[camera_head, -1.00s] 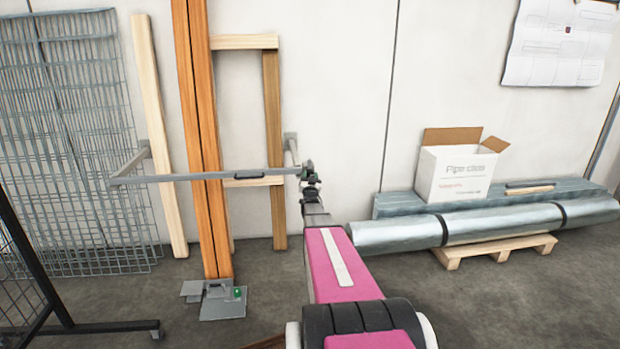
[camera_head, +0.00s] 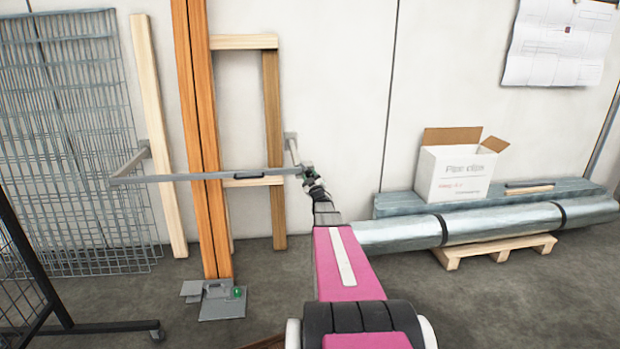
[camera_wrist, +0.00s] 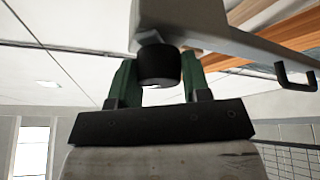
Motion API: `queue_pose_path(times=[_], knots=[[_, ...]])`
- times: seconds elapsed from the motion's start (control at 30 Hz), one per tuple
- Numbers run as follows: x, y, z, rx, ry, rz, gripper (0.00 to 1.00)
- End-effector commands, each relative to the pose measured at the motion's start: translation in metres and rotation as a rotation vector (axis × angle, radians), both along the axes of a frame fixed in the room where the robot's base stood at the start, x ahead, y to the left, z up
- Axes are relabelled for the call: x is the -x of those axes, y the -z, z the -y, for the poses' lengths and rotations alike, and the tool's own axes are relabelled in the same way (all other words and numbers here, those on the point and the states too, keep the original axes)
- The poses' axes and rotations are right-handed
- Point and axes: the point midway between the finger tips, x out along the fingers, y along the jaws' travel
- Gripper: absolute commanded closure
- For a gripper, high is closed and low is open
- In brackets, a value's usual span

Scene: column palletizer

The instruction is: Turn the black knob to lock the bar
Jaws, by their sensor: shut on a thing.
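The black knob (camera_wrist: 159,67) sits on the underside of the grey bar's right end and shows between my gripper's green fingers in the wrist view. My gripper (camera_wrist: 158,78) is shut on the knob from below. In the head view, my gripper (camera_head: 310,175) is at the right end of the bar, and the knob is too small to make out there. The bar (camera_wrist: 215,35) also crosses the top of the wrist view.
Orange beams (camera_head: 207,120) stand behind the bar on a grey foot plate (camera_head: 222,306). A wire mesh panel (camera_head: 80,150) leans at the left. A white box (camera_head: 457,175) and wrapped pipes (camera_head: 490,222) lie at the right. The floor between is clear.

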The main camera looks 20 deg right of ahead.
Motion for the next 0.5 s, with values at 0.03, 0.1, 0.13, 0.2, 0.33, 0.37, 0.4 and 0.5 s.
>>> queue_pose_path(times=[0.03, 0.1, 0.13, 0.2, 0.33, 0.37, 0.4, 0.5], knots=[[0.0010, 0.0000, 0.0017, 0.043, 0.003, -0.013, 0.99], [0.0012, -0.0001, 0.0022, 0.106, 0.004, -0.031, 0.99], [0.0013, 0.0000, 0.0022, 0.134, 0.003, -0.039, 0.99], [0.0015, -0.0001, 0.0024, 0.198, 0.004, -0.056, 0.99], [0.0015, -0.0003, 0.0021, 0.317, 0.003, -0.090, 0.99], [0.0015, -0.0004, 0.0022, 0.345, 0.002, -0.098, 0.99], [0.0014, -0.0006, 0.0023, 0.380, 0.003, -0.108, 0.99], [0.0016, -0.0011, 0.0027, 0.468, 0.003, -0.133, 0.99]])
